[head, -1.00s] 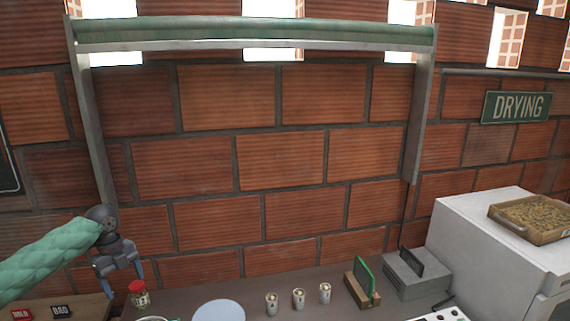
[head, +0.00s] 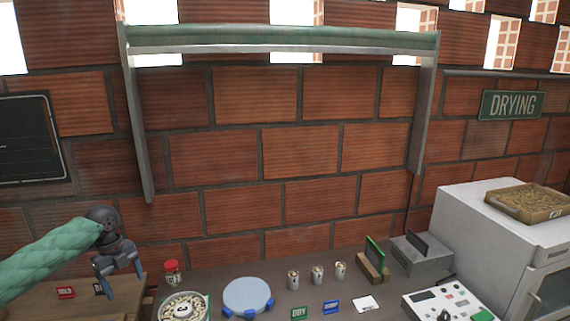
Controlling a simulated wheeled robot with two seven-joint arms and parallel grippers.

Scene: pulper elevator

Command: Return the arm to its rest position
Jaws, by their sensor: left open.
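My left gripper (head: 119,277) is at the lower left of the head view, at the end of my green-sleeved arm. Its two blue-grey fingers point down and stand apart, with nothing visible between them. The gripper shows in front of the wooden board (head: 45,300) and covers part of a dark tag. It appears left of the red-lidded jar (head: 172,273). My right gripper is not in view.
The counter holds a bowl of pale beans (head: 183,308), a round blue-footed plate (head: 247,296), several small cups (head: 317,275), small tags, a green-screened stand (head: 374,262) and a control panel (head: 449,303). A white cabinet (head: 490,235) bears a wooden tray (head: 528,203) at right.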

